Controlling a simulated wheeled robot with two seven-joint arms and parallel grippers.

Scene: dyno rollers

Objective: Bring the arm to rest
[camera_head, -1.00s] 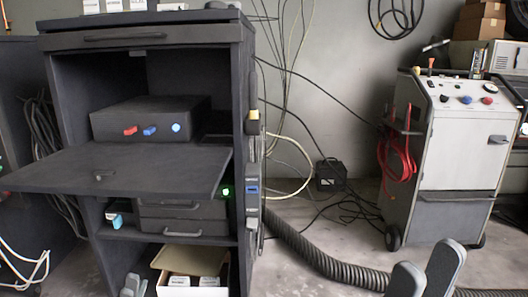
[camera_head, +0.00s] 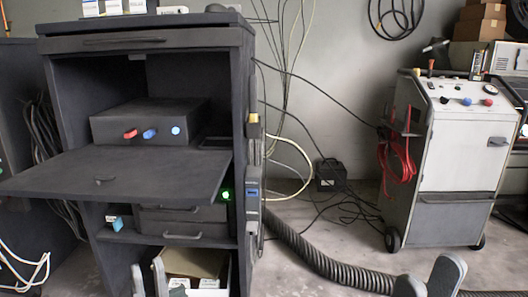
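My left gripper (camera_head: 149,276) shows at the bottom edge, left of centre, in front of the lower shelf of the dark cabinet. Its two grey fingers stand upright and apart, with nothing seen between them. My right gripper (camera_head: 428,283) shows at the bottom edge on the right, over the floor. Its two grey fingers are apart with nothing seen between them. Only the fingers of both grippers show; the arms are out of view.
The dark cabinet (camera_head: 243,130) has a flap (camera_head: 130,172) folded out level. An open box (camera_head: 195,262) sits in its bottom, just beside my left gripper. A white wheeled machine (camera_head: 462,155) stands at right. A ribbed hose (camera_head: 325,262) crosses the floor between.

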